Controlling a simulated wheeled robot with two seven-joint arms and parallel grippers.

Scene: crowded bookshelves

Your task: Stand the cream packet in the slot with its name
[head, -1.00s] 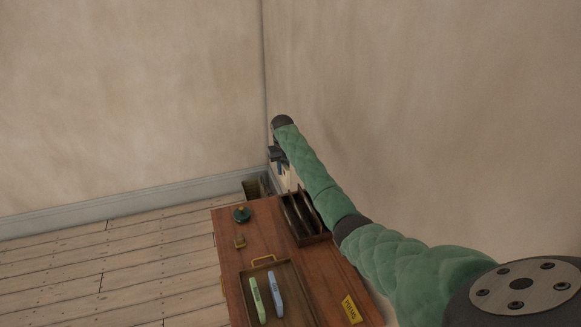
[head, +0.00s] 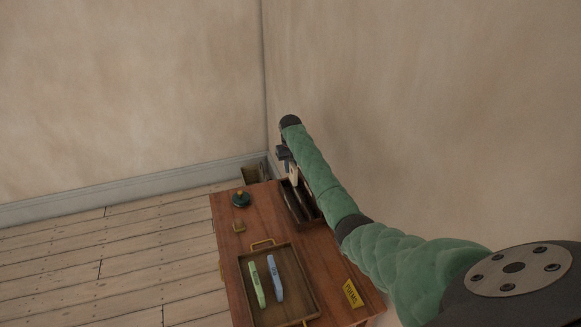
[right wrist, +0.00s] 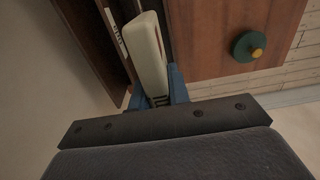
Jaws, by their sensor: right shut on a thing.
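The cream packet (right wrist: 147,50) is held between the blue fingers of my right gripper (right wrist: 155,88) in the right wrist view. Dark print shows near its gripped end. In the head view my right gripper (head: 285,158) is at the far end of the dark slotted rack (head: 303,212), with the packet (head: 293,173) below it. In the right wrist view a pale label strip (right wrist: 113,32) with dark letters runs along the rack beside the packet; I cannot read it surely. I cannot tell whether the packet's lower end is inside a slot. My left gripper is not in view.
A wooden tray (head: 298,308) on the cabinet top (head: 225,218) holds a green packet (head: 257,284) and a blue packet (head: 275,278). A teal pot (head: 240,200), a small brass piece (head: 238,228) and a yellow nameplate (head: 352,293) stand around. The wall is close on the right.

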